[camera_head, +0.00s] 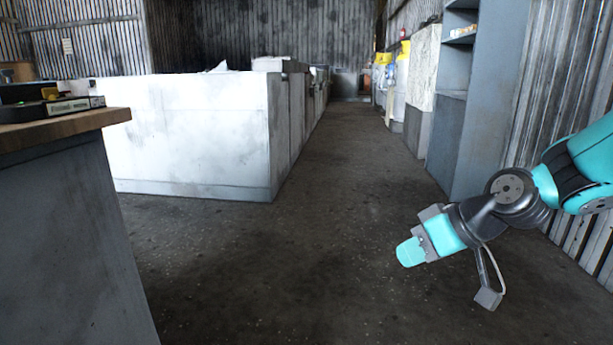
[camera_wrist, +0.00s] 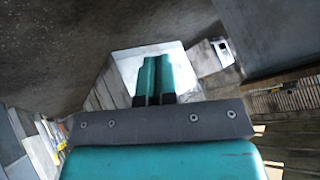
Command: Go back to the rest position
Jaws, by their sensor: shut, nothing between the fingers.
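My gripper (camera_head: 410,252) is at the lower right in the head view, held out over the bare floor and pointing left and slightly down. It is turquoise with a grey mount, and nothing hangs from it. In the wrist view my gripper (camera_wrist: 157,62) shows its two turquoise fingers side by side, shut with nothing between them. It touches nothing that I can see.
A wooden-topped bench (camera_head: 65,128) with small items stands at the near left. A long white counter (camera_head: 190,130) lies behind it. A grey-blue shelf unit (camera_head: 475,120) stands along the right wall. The concrete floor (camera_head: 345,170) between them is clear.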

